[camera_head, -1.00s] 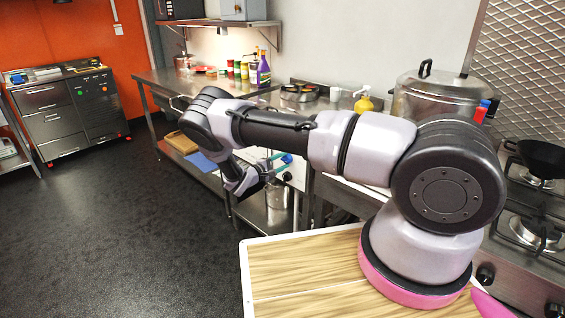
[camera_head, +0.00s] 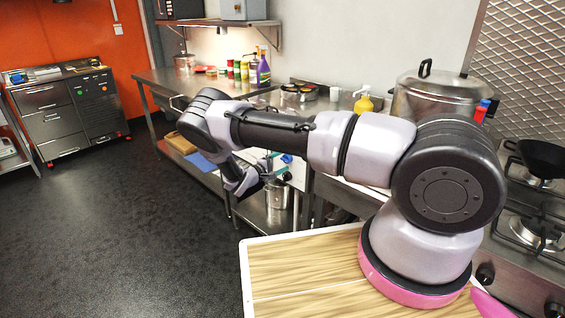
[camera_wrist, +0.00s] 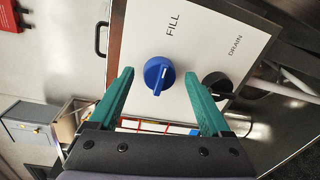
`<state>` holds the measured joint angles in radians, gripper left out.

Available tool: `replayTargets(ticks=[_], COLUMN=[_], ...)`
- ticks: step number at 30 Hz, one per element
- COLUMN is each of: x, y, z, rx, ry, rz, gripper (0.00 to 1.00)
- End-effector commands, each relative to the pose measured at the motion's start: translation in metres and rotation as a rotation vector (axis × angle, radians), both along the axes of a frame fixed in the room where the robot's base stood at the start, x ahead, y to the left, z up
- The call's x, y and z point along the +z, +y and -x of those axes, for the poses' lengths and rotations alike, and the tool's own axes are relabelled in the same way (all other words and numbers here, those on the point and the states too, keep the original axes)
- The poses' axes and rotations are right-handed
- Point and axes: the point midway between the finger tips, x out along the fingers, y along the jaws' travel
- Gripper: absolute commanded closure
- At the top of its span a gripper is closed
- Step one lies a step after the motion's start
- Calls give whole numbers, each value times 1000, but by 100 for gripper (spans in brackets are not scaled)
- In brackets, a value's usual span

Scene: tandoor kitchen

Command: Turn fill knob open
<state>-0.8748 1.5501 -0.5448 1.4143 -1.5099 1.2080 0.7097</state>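The blue fill knob (camera_wrist: 159,74) sits on a white panel (camera_wrist: 190,32) under the printed word FILL. My gripper (camera_wrist: 159,82) is open, with one green finger to each side of the knob. I cannot tell whether the fingers touch it. A black drain knob (camera_wrist: 217,85) is beside the right finger, near the word DRAIN. In the head view my gripper (camera_head: 279,167) is at the front of the counter, and the fill knob is mostly hidden there.
A steel pot (camera_head: 278,194) stands on the lower shelf below my gripper. A large lidded pot (camera_head: 440,98) and a yellow bottle (camera_head: 363,103) stand on the counter behind my arm. The dark floor (camera_head: 120,220) at left is clear.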

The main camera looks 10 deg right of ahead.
Motion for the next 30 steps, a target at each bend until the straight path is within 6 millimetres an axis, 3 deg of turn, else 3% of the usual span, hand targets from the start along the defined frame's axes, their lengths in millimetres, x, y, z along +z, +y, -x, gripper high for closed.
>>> replayTargets(ticks=[8, 21, 30], x=[1, 7, 8], y=[7, 72, 87], z=[4, 51, 64], rx=[2, 3, 0], ry=[0, 0, 1], rz=[0, -1, 1], gripper=[18, 18, 18])
